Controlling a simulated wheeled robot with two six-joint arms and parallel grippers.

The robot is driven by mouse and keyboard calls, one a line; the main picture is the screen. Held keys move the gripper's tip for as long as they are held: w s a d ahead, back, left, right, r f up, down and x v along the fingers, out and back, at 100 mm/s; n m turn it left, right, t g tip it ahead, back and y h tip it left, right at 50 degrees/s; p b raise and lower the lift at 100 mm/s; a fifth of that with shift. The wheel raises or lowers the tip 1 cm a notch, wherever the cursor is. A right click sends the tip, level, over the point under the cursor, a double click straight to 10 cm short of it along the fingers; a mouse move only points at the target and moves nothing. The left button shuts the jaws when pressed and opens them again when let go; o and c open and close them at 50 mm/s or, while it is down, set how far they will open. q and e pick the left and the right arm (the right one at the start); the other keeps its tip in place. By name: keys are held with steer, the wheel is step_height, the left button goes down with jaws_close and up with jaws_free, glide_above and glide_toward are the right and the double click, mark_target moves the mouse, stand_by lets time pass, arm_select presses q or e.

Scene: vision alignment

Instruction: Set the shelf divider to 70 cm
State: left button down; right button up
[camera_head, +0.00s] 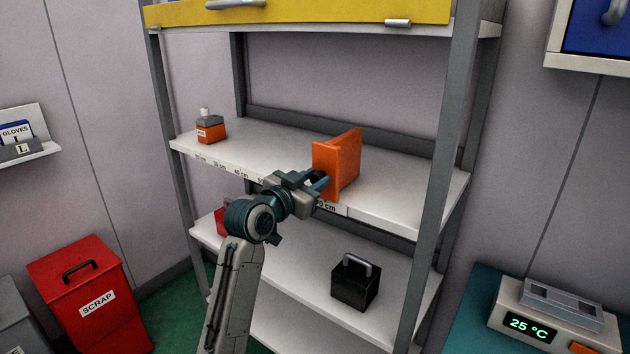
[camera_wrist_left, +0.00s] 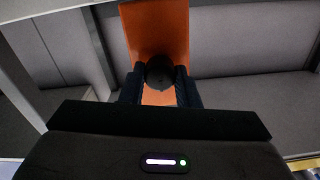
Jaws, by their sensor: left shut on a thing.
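The orange shelf divider (camera_head: 345,160) stands upright on the middle shelf (camera_head: 400,200), right of the shelf's middle. The shelf's front edge carries printed cm marks (camera_head: 220,165); 40 cm is readable left of my arm. A label ending in "cm" (camera_head: 329,207) shows just below the divider, its number partly hidden by my gripper. My left gripper (camera_head: 318,181) is at the divider's front, shut on its dark knob. The left wrist view shows the knob (camera_wrist_left: 160,72) between the two fingers, with the orange divider (camera_wrist_left: 158,28) behind it. My right gripper is not in view.
An orange bottle (camera_head: 210,128) stands at the shelf's left end. A black weight with a handle (camera_head: 355,281) and a partly hidden red thing (camera_head: 221,220) are on the shelf below. Grey rack posts (camera_head: 445,150) flank the shelf. The shelf right of the divider is clear.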

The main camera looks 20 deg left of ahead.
arm_select(q)
steer(key=c, duration=1.1)
jaws_free()
steer(key=shift+d, duration=0.15)
steer(key=shift+s+d, duration=0.1)
steer(key=shift+d, duration=0.1)
steer(key=shift+s+a, duration=0.15)
steer(key=shift+a, duration=0.05)
steer(key=b+v, duration=0.3)
steer(key=v, duration=0.7)
steer(key=shift+s+b, duration=0.25)
steer(key=shift+b, duration=0.1)
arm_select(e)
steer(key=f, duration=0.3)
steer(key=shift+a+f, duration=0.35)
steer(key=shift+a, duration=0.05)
arm_select(q)
steer(key=shift+r, duration=0.1)
